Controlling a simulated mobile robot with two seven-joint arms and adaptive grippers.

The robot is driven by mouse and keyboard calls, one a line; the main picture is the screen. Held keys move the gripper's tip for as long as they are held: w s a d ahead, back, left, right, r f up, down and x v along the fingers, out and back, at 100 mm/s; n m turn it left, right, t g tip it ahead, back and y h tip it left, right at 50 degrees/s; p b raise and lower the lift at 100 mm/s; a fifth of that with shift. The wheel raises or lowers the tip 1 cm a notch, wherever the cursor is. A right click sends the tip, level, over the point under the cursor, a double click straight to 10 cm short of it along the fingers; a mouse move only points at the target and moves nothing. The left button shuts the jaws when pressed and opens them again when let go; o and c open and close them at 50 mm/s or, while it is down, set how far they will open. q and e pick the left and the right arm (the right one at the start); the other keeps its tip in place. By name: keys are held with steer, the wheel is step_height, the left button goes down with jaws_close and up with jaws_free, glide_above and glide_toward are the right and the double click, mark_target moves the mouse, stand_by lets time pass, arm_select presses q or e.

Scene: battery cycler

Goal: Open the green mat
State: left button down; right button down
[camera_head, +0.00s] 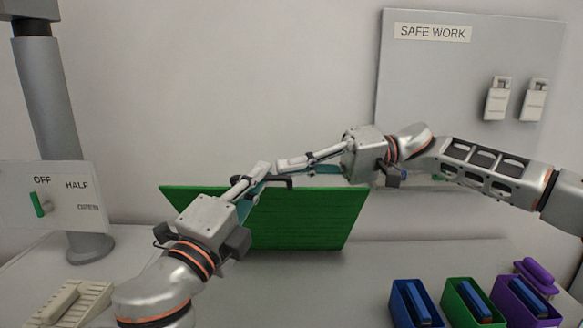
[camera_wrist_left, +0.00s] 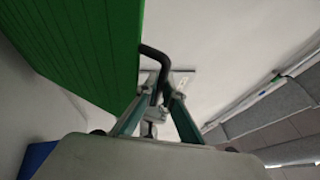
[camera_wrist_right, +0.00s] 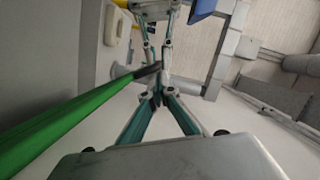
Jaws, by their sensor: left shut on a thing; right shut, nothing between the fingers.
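The green mat (camera_head: 310,220) is a stiff slatted panel standing raised and tilted at the back of the table. It also shows in the left wrist view (camera_wrist_left: 85,45) and edge-on in the right wrist view (camera_wrist_right: 60,125). A black handle (camera_wrist_left: 152,52) sticks out from its edge. My left gripper (camera_head: 263,170) is shut on this handle at the panel's top edge. My right gripper (camera_head: 283,165) is shut and empty, its tips close to the handle and the left fingertips. The exact gap between them cannot be told.
Blue (camera_head: 399,305), green (camera_head: 458,308) and purple (camera_head: 507,305) bins stand at the front right. A switch panel (camera_head: 75,212) is at the left, with a beige slotted block (camera_head: 85,305) in front. A grey board (camera_head: 455,70) hangs behind. The front middle of the table is clear.

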mark_target(290, 180)
arm_select(q)
steer(key=shift+a, duration=0.15)
arm_select(e)
steer(key=shift+s+a+f+n, duration=0.1)
steer(key=shift+s+f+n, duration=0.05)
steer(key=shift+s+f, duration=0.3)
steer(key=shift+s+a+f+n, duration=0.1)
steer(key=shift+s+f+n, duration=0.1)
steer(key=shift+s, duration=0.3)
arm_select(q)
steer(key=shift+w+a+r, duration=0.1)
steer(key=shift+a+r, duration=0.1)
steer(key=shift+a, duration=0.05)
arm_select(e)
steer(key=shift+s+a+f, duration=0.2)
steer(key=shift+s+f, duration=0.2)
arm_select(q)
steer(key=c, duration=2.4)
jaws_free()
steer(key=shift+c, duration=0.2)
steer(key=shift+d, duration=0.4)
arm_select(e)
steer(key=shift+w+d, duration=0.1)
steer(key=shift+d, duration=0.2)
arm_select(q)
steer(key=shift+w+d, duration=0.1)
arm_select(e)
steer(key=shift+w+d, duration=0.1)
steer(key=shift+w, duration=0.05)
steer(key=shift+r, duration=0.25)
